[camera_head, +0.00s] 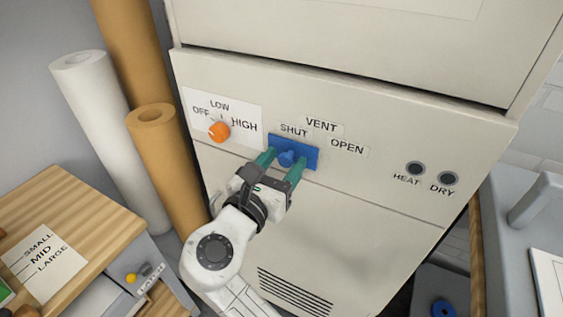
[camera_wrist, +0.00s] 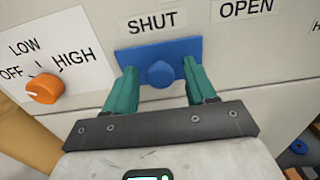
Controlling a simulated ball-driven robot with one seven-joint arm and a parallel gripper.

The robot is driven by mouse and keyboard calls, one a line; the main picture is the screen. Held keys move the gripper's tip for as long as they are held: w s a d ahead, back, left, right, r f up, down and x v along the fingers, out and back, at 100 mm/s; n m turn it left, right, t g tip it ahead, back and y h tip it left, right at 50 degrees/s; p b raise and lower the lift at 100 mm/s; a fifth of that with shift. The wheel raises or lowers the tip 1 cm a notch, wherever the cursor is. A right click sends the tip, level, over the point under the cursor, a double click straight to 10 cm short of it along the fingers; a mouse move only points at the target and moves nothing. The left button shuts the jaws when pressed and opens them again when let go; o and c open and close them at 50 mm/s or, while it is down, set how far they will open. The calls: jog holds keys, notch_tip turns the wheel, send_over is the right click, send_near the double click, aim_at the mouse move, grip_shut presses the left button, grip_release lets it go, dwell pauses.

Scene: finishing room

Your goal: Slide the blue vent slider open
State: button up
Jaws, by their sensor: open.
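The blue vent slider (camera_head: 308,153) is a flat blue plate with a round knob (camera_head: 287,158) on the cream cabinet front. It sits under the SHUT label, left of the OPEN label (camera_head: 347,147). My gripper (camera_head: 281,164) is open, its two green fingers on either side of the knob, with a gap showing on both sides. In the wrist view the slider (camera_wrist: 158,50) and its knob (camera_wrist: 160,74) show between the fingers. Whether the fingertips touch the plate I cannot tell.
An orange dial (camera_head: 219,131) is left of the slider. HEAT (camera_head: 415,168) and DRY (camera_head: 448,178) buttons are on the right. The panel under the OPEN label is clear. Rolls (camera_head: 105,120) and a wooden-topped cabinet (camera_head: 80,215) stand left, a grey counter (camera_head: 515,240) right.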

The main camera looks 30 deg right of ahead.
jog(key=shift+c, duration=0.4)
grip_shut()
